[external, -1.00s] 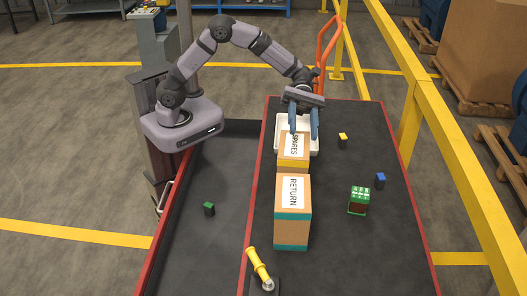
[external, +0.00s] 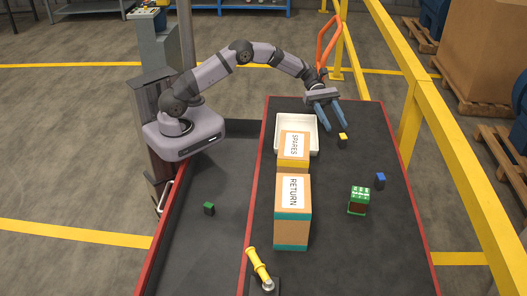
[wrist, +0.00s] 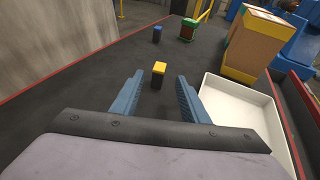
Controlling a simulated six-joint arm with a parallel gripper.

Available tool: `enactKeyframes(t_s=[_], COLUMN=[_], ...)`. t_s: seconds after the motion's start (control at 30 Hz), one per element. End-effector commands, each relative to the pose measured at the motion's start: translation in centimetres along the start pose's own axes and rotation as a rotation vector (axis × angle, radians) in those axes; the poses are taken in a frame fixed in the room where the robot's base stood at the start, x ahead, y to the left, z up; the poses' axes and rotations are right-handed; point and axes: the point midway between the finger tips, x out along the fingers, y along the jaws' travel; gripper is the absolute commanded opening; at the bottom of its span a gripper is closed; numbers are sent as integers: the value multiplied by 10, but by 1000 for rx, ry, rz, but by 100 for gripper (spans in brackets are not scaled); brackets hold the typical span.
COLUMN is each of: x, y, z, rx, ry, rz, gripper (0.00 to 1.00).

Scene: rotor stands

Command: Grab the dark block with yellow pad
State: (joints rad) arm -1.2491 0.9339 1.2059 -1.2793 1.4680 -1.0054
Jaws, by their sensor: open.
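The dark block with a yellow pad on top (external: 342,140) stands upright on the dark table, right of the white tray. In the wrist view the block (wrist: 158,74) shows between and beyond my two blue fingers. My gripper (external: 334,126) is open and empty, tilted, with its fingertips just behind and above the block in the external view. In the wrist view my gripper (wrist: 158,84) has a wide gap with the block roughly centred in it. I cannot tell the exact height of the fingertips over the table.
A white tray (external: 311,151) and the SPARES box (external: 293,146) stand left of the block, with the RETURN box (external: 293,213) in front. A blue-padded block (external: 380,182) and a green-topped box (external: 358,201) stand nearer right. A green-padded block (external: 209,209) lies far left.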

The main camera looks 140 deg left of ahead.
Motion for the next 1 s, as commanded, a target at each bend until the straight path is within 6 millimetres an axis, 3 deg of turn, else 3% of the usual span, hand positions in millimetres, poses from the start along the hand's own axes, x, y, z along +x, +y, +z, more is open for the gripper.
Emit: enactKeyframes(t_s=[0.27,0.7,0.93,0.97,1.0], x=[7,51,53,53,53], y=[0,0,1,1,1], z=[3,5,4,3,4], rx=[-2,-1,0,0,0], ry=[-2,0,-1,-1,-1], rz=[-1,-1,1,1,1], gripper=[41,41,41,38,29])
